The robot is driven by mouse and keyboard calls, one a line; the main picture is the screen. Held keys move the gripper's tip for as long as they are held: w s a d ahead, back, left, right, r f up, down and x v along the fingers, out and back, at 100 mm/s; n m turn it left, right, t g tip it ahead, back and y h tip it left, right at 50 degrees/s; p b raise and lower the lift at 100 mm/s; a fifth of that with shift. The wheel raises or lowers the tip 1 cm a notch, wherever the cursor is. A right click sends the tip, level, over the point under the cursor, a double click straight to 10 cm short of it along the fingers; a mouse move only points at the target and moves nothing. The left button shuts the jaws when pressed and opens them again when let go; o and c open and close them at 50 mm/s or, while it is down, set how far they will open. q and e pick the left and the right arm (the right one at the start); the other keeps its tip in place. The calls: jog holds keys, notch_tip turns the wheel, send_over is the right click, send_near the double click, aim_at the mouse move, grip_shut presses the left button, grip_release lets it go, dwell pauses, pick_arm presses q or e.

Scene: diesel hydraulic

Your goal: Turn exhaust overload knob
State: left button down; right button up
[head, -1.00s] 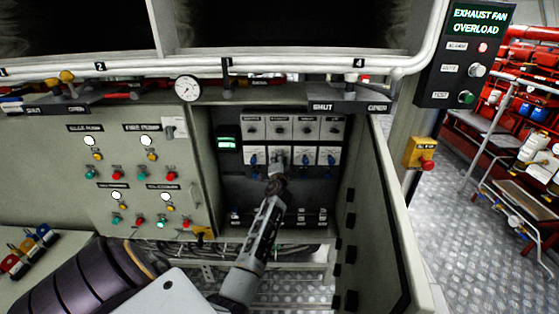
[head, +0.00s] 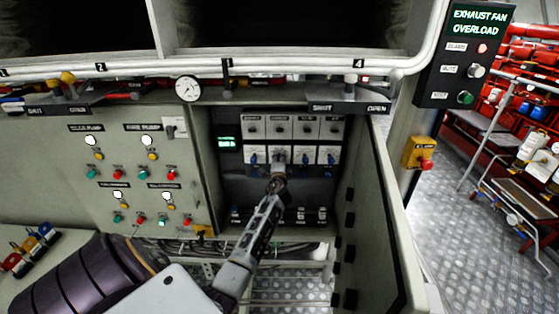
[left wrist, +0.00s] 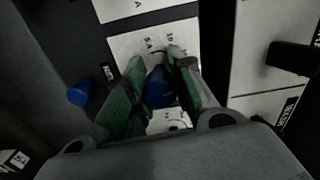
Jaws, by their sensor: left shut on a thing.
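A row of blue knobs on white plates sits inside the open control cabinet in the head view; one uncovered blue knob (head: 253,158) is just left of my gripper. My left gripper (head: 278,158) reaches into the cabinet at the second plate from the left. In the left wrist view its two green-padded fingers (left wrist: 156,85) are shut on a blue knob (left wrist: 158,90), one on each side. The plate (left wrist: 143,46) behind it has small markings that I cannot read fully. My arm hides this knob in the head view. My right gripper is not in view.
The cabinet's open door (head: 378,215) stands close on the right of my arm. Another blue knob (left wrist: 80,94) is left of the fingers in the left wrist view.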

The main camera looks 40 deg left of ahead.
pick_arm(q)
jog(key=c, duration=1.4)
grip_release()
jog(key=shift+f, duration=0.15)
jog(key=shift+o, duration=1.1)
jog(key=shift+s, duration=0.1)
jog(key=v, duration=1.2)
